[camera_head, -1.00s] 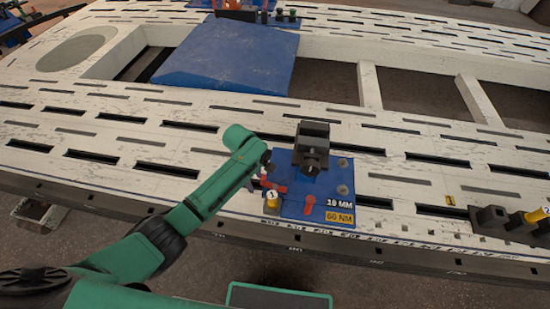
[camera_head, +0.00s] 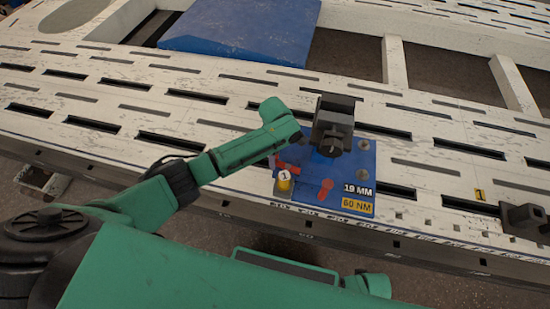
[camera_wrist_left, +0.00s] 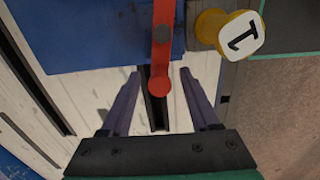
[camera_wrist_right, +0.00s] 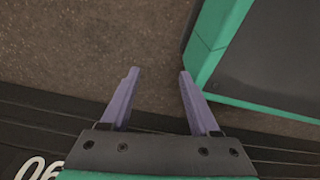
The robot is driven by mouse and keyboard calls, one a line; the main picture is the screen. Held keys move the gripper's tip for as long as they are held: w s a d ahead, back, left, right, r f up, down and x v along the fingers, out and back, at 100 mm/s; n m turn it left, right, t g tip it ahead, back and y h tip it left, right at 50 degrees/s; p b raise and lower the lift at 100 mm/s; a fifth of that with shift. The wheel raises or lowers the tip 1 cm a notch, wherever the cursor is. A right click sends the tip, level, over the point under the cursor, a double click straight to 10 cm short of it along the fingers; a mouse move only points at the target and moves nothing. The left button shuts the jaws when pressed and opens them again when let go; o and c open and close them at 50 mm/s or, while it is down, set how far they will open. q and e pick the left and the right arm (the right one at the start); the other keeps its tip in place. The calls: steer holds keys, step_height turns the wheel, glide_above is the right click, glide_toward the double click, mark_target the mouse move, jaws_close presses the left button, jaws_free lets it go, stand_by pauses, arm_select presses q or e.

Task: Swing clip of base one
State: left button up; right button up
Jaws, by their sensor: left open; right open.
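Base one is a blue plate (camera_head: 350,178) on the slotted white frame, with a black clamp block (camera_head: 333,120) on top. A yellow post with a "1" cap (camera_head: 284,181) stands at its front left corner. A red clip (camera_head: 288,167) lies at the plate's left edge, partly hidden by my left arm; a second red clip (camera_head: 326,188) lies nearer the front. In the left wrist view, my open left gripper (camera_wrist_left: 158,76) has the red clip's end (camera_wrist_left: 161,50) between its fingertips, with gaps both sides. My right gripper (camera_wrist_right: 158,73) is open and empty over the floor.
The yellow post (camera_wrist_left: 208,29) is close to one left finger. A blue slab (camera_head: 240,30) lies farther back. A black fixture (camera_head: 524,217) stands at the right. The frame's front edge drops to brown floor, where my right arm hangs.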

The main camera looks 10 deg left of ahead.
steer(key=shift+r, duration=0.1)
arm_select(q)
jaws_close()
arm_select(e)
steer(key=shift+r, duration=0.1)
